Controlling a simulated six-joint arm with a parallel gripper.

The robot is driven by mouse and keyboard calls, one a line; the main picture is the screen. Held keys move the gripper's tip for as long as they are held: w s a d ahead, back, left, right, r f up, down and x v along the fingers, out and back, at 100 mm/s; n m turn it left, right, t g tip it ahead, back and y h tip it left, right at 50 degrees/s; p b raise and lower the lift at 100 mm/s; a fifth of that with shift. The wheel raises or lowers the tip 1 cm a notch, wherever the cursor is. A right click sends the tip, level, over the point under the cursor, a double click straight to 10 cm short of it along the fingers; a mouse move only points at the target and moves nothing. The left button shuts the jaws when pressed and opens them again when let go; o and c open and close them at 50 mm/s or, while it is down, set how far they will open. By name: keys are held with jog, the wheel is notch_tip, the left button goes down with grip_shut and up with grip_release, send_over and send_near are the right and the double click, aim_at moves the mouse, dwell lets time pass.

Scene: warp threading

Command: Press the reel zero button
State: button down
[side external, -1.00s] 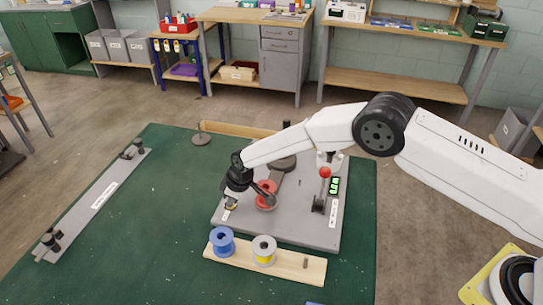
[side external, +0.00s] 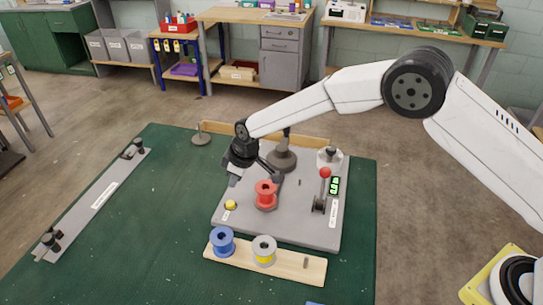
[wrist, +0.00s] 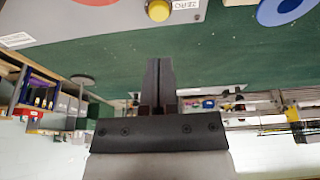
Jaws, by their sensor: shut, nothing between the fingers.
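The yellow round button (side external: 230,204) stands on the front left corner of the grey machine plate (side external: 290,226), with a small white label in front of it. In the wrist view the yellow button (wrist: 158,10) is at the top edge, beside a label reading ZERO (wrist: 186,4). My gripper (side external: 233,182) is above the button and apart from it, pointing down. In the wrist view my gripper (wrist: 158,62) has its dark fingers together with nothing between them. A green lit display (side external: 335,186) is on the plate's right side; its digits are too small to read.
A red spool (side external: 266,193) sits on the plate beside the button. A lever with a red knob (side external: 325,172) stands to the right.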

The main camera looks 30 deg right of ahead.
jog(key=shift+v, duration=2.55)
jog(key=s+d+r+m+h, duration=0.1)
jog(key=s+d+r+m, duration=0.1)
jog(key=s+d, duration=0.4)
jog(key=s+d+r+m, duration=0.2)
jog(key=s+d+r, duration=0.1)
jog(key=d, duration=0.6)
jog(key=s+d+m, duration=0.2)
jog(key=s+d, duration=0.3)
jog(key=s, duration=0.4)
jog(key=s+d+m+h, duration=0.1)
jog(key=s+d+m, duration=0.2)
jog(key=s, duration=0.6)
jog(key=shift+d, duration=1.2)
